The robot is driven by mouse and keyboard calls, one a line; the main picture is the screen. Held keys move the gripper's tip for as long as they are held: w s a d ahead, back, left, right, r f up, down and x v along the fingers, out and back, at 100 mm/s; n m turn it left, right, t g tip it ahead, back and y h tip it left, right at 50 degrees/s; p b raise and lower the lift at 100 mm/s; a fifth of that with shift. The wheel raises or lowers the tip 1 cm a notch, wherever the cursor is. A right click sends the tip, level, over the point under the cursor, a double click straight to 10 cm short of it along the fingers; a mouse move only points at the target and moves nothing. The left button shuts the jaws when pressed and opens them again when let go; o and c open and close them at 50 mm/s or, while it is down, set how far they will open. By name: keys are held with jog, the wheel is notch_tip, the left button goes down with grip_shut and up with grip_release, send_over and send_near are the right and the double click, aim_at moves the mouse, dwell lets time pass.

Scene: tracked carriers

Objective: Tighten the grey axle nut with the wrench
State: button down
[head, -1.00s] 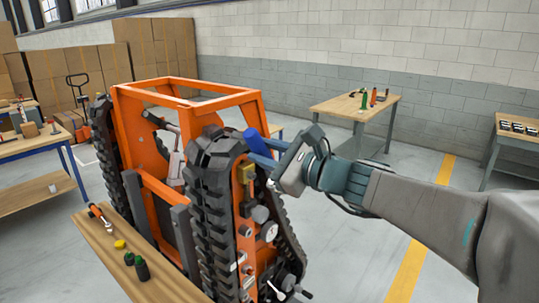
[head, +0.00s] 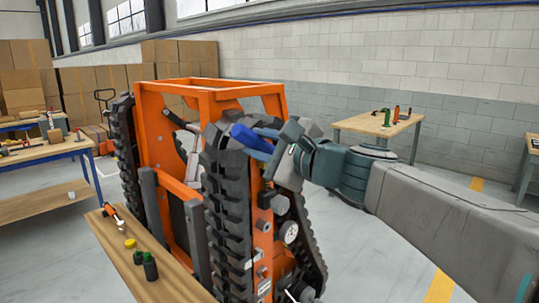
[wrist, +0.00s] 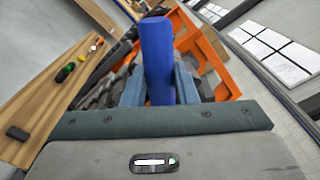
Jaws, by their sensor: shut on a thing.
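My gripper (head: 266,143) is shut on a blue cylindrical handle (head: 248,139), which looks like the wrench's grip. In the wrist view the blue handle (wrist: 157,60) stands up between my two fingers (wrist: 158,88). The wrench's working end is hidden. The gripper is beside the top of the near track (head: 230,190) of the orange tracked carrier (head: 185,98). Several grey round parts (head: 280,204) sit on the carrier's side below the gripper. I cannot tell which one is the grey axle nut.
A table (head: 378,124) with tools stands behind at right. Open floor lies right of the carrier.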

notch_tip(320, 180, down, 9)
jog(key=s+a+n+b, duration=0.2)
jog(key=n+b, duration=0.5)
jog(key=b, duration=0.9)
jog(key=shift+s+b, duration=0.3)
jog(key=shift+b, duration=0.1)
jog(key=shift+r, duration=0.1)
jog(key=shift+w, duration=0.1)
jog(key=shift+w+a, duration=0.15)
jog(key=shift+a, duration=0.1)
jog(key=shift+b+x, duration=1)
jog(key=shift+b, duration=0.1)
dwell(2.7)
jog(key=shift+w+a, duration=0.1)
jog(key=shift+a, duration=0.05)
dwell(0.8)
